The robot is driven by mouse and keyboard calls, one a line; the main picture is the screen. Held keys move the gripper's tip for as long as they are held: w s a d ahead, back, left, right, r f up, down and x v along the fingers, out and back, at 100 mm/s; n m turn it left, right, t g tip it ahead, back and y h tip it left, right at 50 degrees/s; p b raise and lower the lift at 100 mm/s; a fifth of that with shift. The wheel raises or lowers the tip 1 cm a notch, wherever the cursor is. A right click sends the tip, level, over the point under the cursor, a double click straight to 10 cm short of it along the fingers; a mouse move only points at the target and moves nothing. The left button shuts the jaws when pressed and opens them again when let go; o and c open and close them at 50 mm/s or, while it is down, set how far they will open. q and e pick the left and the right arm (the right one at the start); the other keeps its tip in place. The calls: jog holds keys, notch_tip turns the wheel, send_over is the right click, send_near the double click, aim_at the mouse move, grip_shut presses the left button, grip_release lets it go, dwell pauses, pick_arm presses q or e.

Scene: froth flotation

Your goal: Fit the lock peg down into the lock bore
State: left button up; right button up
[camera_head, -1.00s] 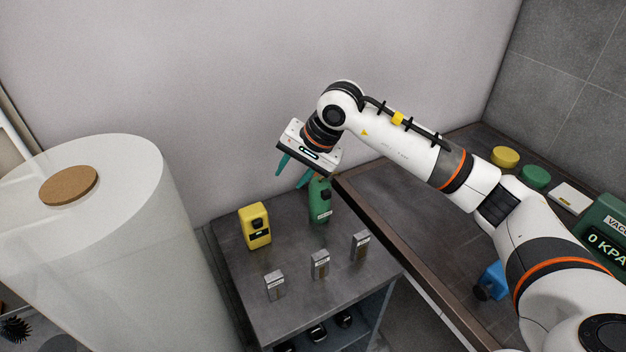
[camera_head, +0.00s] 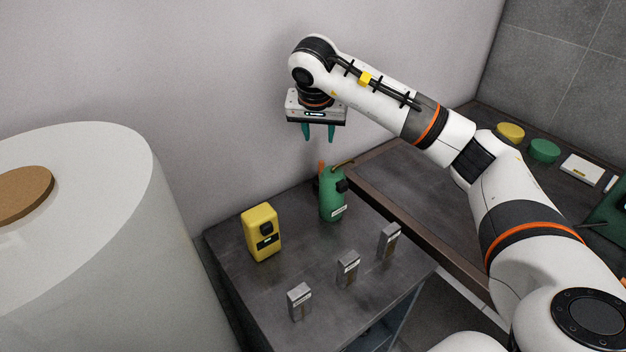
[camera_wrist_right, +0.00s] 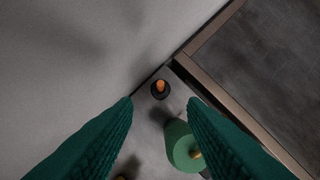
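My right gripper (camera_head: 319,133) points down with its two teal fingers apart and nothing between them. It hangs above the back of the low dark table, higher than the green bottle (camera_head: 332,196). A small orange-topped piece (camera_head: 321,167) shows behind that bottle. In the right wrist view, the orange tip (camera_wrist_right: 161,85) stands on a dark round base, centred between my fingers and well below them. The green bottle (camera_wrist_right: 181,146) is beside it. I cannot tell whether this orange-topped piece is the lock peg. No lock bore can be made out. My left gripper is not in view.
The low table (camera_head: 305,250) also holds a yellow device (camera_head: 262,232) and three small grey labelled blocks (camera_head: 348,268). A higher bench (camera_head: 440,215) with a raised edge adjoins at right. A large white cylinder (camera_head: 90,230) stands at left, and a wall is behind.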

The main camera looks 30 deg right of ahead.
jog(key=p, duration=0.2)
send_over(321, 163)
jog(key=s+a, duration=0.2)
notch_tip(321, 163, down, 6)
jog(key=shift+w+d+f, duration=0.3)
jog(key=shift+w+f, duration=0.1)
jog(key=shift+f, duration=0.05)
jog(key=p+x, duration=0.1)
jog(key=x, duration=0.3)
jog(key=shift+s+d+f+p, duration=0.15)
jog(key=shift+s+p, duration=0.05)
jog(key=shift+p, duration=0.1)
jog(key=shift+w+f, duration=0.15)
jog(key=shift+f, duration=0.2)
grip_shut()
